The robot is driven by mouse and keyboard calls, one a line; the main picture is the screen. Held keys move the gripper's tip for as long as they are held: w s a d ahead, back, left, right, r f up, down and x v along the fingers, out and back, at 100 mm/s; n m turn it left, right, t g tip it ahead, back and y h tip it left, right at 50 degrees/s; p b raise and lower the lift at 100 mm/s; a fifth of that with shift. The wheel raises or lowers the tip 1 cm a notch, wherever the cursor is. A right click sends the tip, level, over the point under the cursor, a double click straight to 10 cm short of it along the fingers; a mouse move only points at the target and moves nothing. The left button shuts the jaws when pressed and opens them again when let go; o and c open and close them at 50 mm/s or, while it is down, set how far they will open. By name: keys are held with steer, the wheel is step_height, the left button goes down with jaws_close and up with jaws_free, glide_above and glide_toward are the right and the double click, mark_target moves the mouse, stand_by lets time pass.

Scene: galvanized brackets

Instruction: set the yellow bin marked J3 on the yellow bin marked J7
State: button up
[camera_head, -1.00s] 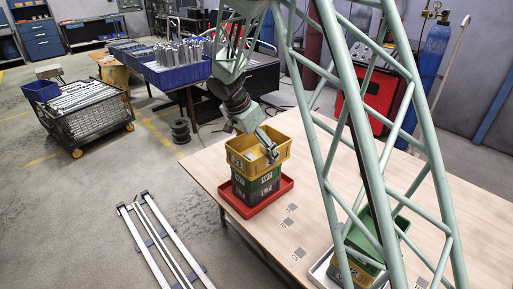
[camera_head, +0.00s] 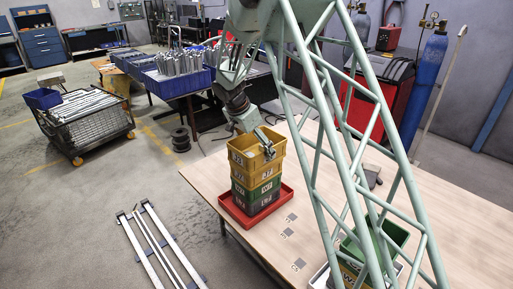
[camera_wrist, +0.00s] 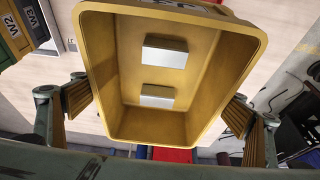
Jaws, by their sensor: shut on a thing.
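The yellow bin marked J3 (camera_head: 240,159) is at the top of a stack in the head view. Directly below it is another yellow bin (camera_head: 266,173), whose marking is blurred but looks like J7. I cannot tell whether the two touch. Below that are a green bin (camera_head: 267,187) and a darker one, standing in a red tray (camera_head: 286,199). My gripper (camera_head: 264,149) is shut on the upper yellow bin.
Small grey squares (camera_head: 287,232) mark the wooden table (camera_head: 400,185). Its middle is mostly clear. A wire cart (camera_head: 85,122) stands on the floor at left.

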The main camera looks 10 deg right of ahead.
mark_target(256, 148)
steer(key=shift+w+d+f+p, duration=0.1)
steer(key=shift+w+d+p, duration=0.05)
steer(key=shift+w, duration=0.9)
steer(key=shift+w+d+f+p, duration=0.1)
steer(key=shift+w+d, duration=0.05)
steer(key=shift+w, duration=0.85)
steer(key=shift+w+d+f+p, duration=0.1)
steer(key=shift+w+d+p, duration=0.05)
steer(key=shift+w, duration=0.9)
steer(key=shift+f, duration=1.7)
steer(key=shift+f+b, duration=0.65)
steer(key=shift+b, duration=0.1)
steer(key=o, duration=0.8)
steer(key=shift+r+p, duration=0.2)
steer(key=shift+p, duration=0.1)
